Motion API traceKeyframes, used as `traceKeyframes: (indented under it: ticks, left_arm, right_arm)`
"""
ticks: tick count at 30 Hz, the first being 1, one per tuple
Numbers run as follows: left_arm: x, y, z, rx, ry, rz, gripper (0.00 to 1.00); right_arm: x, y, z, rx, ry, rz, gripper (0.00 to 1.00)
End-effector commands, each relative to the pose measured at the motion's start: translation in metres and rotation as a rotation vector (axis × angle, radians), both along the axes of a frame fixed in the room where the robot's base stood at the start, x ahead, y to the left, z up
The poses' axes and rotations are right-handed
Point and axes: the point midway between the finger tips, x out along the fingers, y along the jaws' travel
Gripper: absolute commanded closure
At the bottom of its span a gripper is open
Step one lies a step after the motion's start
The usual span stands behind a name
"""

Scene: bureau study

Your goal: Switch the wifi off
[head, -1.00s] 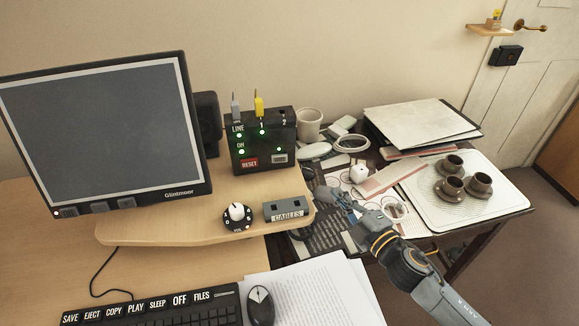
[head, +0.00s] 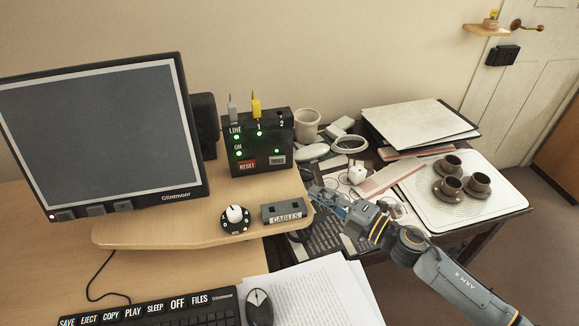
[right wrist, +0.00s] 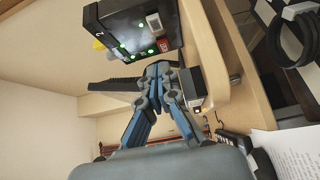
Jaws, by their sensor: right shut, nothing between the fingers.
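The black router box (head: 262,138) stands on the raised wooden shelf, right of the monitor. Its front has several lit green lights, a red RESET button (head: 247,164) and a pale switch or label (head: 277,156). A grey plug (head: 233,108) and a yellow plug (head: 256,108) stand in its top. My right gripper (head: 317,193) is shut and empty beside the shelf's right edge, to the right of and below the router. In the right wrist view the router (right wrist: 118,25) lies beyond the shut fingers (right wrist: 160,75), apart from them. My left gripper is not in view.
A grey CABLES box (head: 284,218) and a round dial (head: 235,216) sit on the shelf (head: 160,226) in front of the router. The monitor (head: 100,130) stands left. A cup (head: 307,124), papers and a tray (head: 475,215) with small cups crowd the right table.

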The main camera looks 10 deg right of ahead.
Motion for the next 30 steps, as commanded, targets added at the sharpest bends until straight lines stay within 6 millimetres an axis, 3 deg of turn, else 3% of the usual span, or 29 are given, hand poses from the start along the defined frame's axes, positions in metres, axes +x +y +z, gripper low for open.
traceKeyframes:
  ticks: [12, 19, 30]
  left_arm:
    - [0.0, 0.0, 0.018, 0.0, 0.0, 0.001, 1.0]
    - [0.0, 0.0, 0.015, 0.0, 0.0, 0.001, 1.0]
    - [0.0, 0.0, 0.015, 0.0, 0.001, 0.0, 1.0]
  right_arm:
    - [0.07, 0.054, 0.004, 0.002, -0.004, 0.001, 1.0]
    - [0.099, 0.047, 0.001, 0.0, -0.001, -0.001, 1.0]
    - [0.105, 0.046, 0.001, 0.001, -0.001, 0.0, 1.0]
